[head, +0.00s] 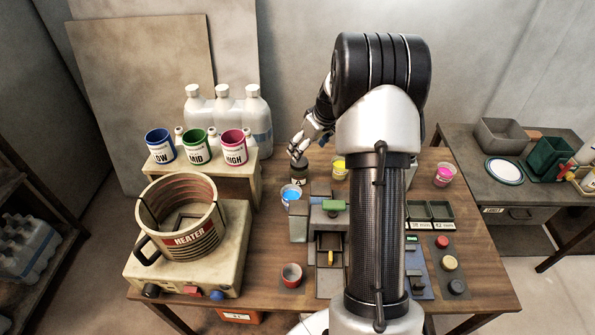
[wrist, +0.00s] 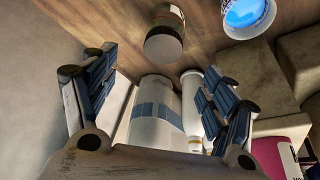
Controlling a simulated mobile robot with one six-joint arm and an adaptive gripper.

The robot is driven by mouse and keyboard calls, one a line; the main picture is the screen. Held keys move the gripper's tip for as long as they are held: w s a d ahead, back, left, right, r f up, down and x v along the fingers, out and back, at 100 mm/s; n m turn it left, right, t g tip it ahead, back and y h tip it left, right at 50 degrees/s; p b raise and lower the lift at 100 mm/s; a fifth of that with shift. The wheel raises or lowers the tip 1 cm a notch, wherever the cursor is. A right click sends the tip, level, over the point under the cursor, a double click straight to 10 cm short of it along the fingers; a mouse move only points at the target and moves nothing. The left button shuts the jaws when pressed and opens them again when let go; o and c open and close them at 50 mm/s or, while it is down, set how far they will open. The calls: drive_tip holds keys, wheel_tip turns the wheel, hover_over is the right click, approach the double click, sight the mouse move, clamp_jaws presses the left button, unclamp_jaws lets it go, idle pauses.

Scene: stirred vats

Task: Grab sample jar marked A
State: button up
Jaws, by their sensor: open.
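A small jar with a dark grey lid (head: 299,174) stands on the wooden table, just left of the arm and behind the blue cup. In the wrist view the jar (wrist: 164,36) shows at top centre, with a pale label whose letter I cannot read. My gripper (head: 299,148) is at the jar's far side and seems above it; the exact gap is unclear. In the wrist view my gripper (wrist: 156,88) has its fingers spread wide with nothing held between them. The jar lies beyond the fingertips. My arm hides part of the table.
A cup of blue liquid (head: 291,196) stands close in front of the jar. White bottles (head: 228,115) and the LOW, MID and HIGH pots (head: 196,146) are to the left. The HEATER vat (head: 183,222) is front left. A yellow cup (head: 340,167) stands right of the jar.

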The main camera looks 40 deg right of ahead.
sight(296, 167)
drive_tip(key=b+x, duration=0.1)
drive_tip(key=x, duration=0.7)
drive_tip(key=shift+w+f+b, duration=0.1)
drive_tip(key=shift+f+b, duration=0.15)
drive_tip(key=shift+b, duration=0.1)
drive_tip(key=x, duration=0.1)
drive_tip(key=b+x, duration=0.1)
drive_tip(key=x, duration=0.2)
drive_tip(key=shift+a+f+b, duration=0.3)
drive_tip(key=shift+f+b, duration=0.05)
drive_tip(key=shift+f, duration=0.05)
drive_tip(key=shift+w+f, duration=0.1)
drive_tip(key=shift+f, duration=0.15)
drive_tip(key=shift+r, duration=0.1)
drive_tip(key=shift+c, duration=0.5)
drive_tip(key=c, duration=1.1)
